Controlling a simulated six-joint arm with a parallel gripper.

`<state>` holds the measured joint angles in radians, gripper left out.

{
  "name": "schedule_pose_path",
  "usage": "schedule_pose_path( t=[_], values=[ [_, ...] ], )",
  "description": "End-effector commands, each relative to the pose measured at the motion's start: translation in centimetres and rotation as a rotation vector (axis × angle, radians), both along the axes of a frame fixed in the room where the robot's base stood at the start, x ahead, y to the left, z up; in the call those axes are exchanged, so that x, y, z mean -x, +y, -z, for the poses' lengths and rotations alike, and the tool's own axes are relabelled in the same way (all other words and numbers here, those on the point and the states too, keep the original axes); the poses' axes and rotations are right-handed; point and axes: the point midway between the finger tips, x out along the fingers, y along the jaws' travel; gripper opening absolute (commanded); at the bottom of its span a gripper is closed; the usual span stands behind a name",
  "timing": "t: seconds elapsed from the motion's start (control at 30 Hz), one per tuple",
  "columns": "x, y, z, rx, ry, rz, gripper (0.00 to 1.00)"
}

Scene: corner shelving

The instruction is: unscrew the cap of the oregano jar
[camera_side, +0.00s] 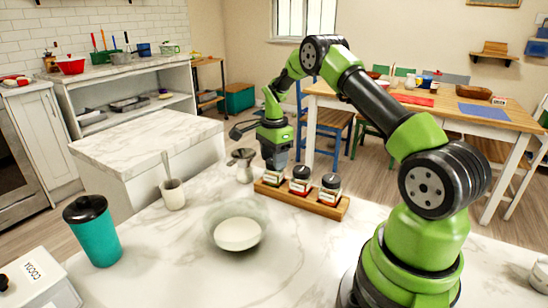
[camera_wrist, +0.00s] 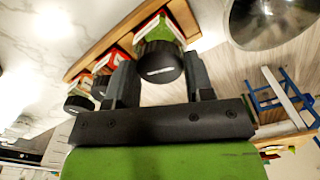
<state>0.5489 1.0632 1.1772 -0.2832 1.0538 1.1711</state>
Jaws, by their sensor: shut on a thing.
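A wooden rack (camera_side: 322,208) on the marble counter holds a row of three small jars with black caps. My gripper (camera_side: 274,162) points down over the jar at the left end (camera_side: 272,179) in the side view. In the wrist view my gripper (camera_wrist: 160,80) has its fingers on both sides of this jar's black cap (camera_wrist: 160,65) and is shut on it. The jar's label (camera_wrist: 152,27) shows green and white; its writing cannot be read. The jar stands in the rack. The middle jar (camera_side: 300,184) and right jar (camera_side: 330,187) have red on their labels.
A glass bowl (camera_side: 237,233) stands in front of the rack. A metal vessel (camera_side: 243,166) stands close to its left end. A mug (camera_side: 174,195), a teal canister (camera_side: 94,232) and a white cocoa box (camera_side: 42,282) are further left. The counter right of the bowl is clear.

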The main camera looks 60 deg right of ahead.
Motion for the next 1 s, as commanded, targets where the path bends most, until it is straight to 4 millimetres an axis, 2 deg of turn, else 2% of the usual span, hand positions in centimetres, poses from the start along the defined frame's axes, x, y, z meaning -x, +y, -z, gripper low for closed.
schedule_pose_path(
  t=[0.1, 0.2, 0.57, 0.8, 1.0],
  values=[
    [0.00, 0.00, -0.03, 0.000, 0.000, -0.164, 0.21],
    [0.01, 0.00, -0.04, 0.000, 0.000, -0.256, 0.21],
    [0.00, 0.01, -0.05, 0.000, 0.000, -0.304, 0.21],
    [0.00, 0.01, -0.09, 0.000, 0.000, -0.598, 0.21],
    [0.00, 0.01, -0.10, 0.000, 0.000, -0.687, 0.21]
  ],
)
